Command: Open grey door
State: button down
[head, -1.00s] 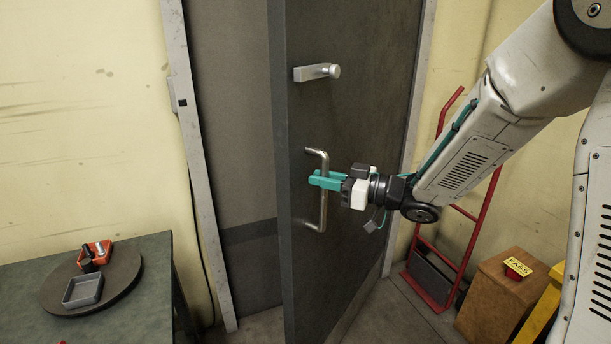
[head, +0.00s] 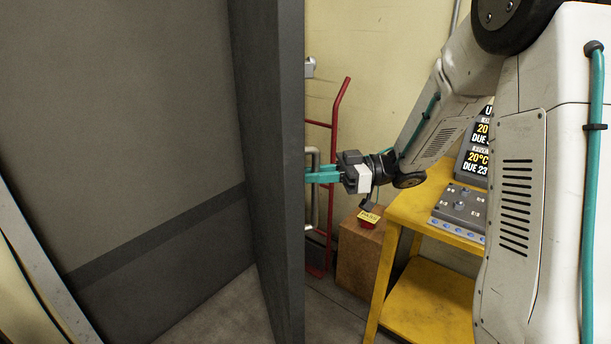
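The grey door (head: 254,160) stands open and is seen almost edge-on in the head view, its handle side facing right. The metal pull handle (head: 313,208) shows as a narrow upright bar just right of the door's edge. My gripper (head: 314,175) reaches in from the right, its teal fingers closed around the handle bar. The fingertips' far ends are close to the door face and partly hard to make out. The latch knob (head: 309,67) shows above the handle.
The doorway's opening (head: 205,310) shows floor at left, with the pale door frame (head: 45,275) at lower left. Behind the door's right side stand a red hand truck (head: 335,120), a brown box (head: 360,250) and a yellow cart (head: 425,215) holding a grey control box (head: 462,210).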

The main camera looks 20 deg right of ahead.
jog(key=shift+w+d+r, duration=0.1)
jog(key=shift+d, duration=0.5)
jog(key=c, duration=1.5)
grip_release()
jog(key=shift+o, duration=0.2)
jog(key=shift+d, duration=0.1)
jog(key=s+d, duration=0.1)
jog(key=d, duration=0.6)
jog(key=shift+s+d, duration=0.15)
jog(key=shift+d, duration=0.15)
